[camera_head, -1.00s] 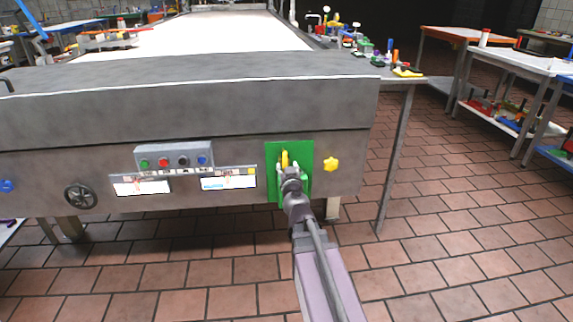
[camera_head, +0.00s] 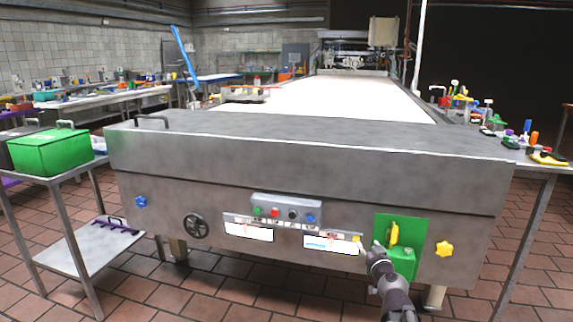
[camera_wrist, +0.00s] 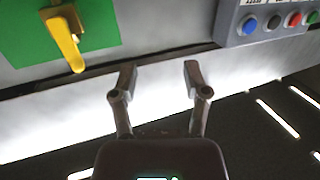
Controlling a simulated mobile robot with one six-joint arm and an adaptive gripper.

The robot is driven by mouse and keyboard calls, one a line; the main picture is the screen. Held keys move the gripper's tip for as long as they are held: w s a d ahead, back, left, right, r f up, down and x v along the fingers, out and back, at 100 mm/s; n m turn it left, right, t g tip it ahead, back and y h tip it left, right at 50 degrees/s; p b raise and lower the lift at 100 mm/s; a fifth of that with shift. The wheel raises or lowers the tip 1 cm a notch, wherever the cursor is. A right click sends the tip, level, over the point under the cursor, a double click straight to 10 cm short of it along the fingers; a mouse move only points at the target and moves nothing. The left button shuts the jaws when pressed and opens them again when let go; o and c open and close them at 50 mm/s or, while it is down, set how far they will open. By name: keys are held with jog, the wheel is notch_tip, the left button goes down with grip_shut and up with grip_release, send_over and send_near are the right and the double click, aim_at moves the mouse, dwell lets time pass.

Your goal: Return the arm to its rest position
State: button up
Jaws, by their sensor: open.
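My gripper (camera_wrist: 160,80) is open and empty in the wrist view, its two fingers apart. In the head view my gripper (camera_head: 377,248) is at the lower right, in front of the left edge of the green panel (camera_head: 410,225) on the machine's front. A yellow handle (camera_head: 394,234) stands upright on that panel in the head view. In the wrist view the yellow handle (camera_wrist: 66,38) is at the upper left, apart from the fingers.
The grey machine (camera_head: 330,195) fills the middle, with a control box (camera_head: 285,209) and a yellow star knob (camera_head: 444,249) on its front. A trolley with a green box (camera_head: 58,150) stands at the left. Tiled floor (camera_head: 240,290) in front is clear.

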jog(key=s+a+f+n+g+y, duration=0.35)
jog(key=s+a+f+g, duration=0.45)
jog(key=a, duration=0.4)
jog(key=s+d+f+m+g+h+p, duration=0.1)
jog(key=s+d+f+m+g+h, duration=0.1)
jog(key=s+f+g, duration=0.3)
jog(key=s+d+f+m+g+h+p, duration=0.1)
jog(key=s+f+m+g+h, duration=0.2)
jog(key=s, duration=0.4)
notch_tip(320, 180, up, 39)
jog(key=g+p, duration=0.1)
jog(key=p, duration=3.6)
jog(key=shift+s+d+f+n+p, duration=0.25)
jog(key=shift+s+n+p, duration=0.1)
jog(key=shift+n, duration=0.1)
jog(key=shift+y, duration=0.25)
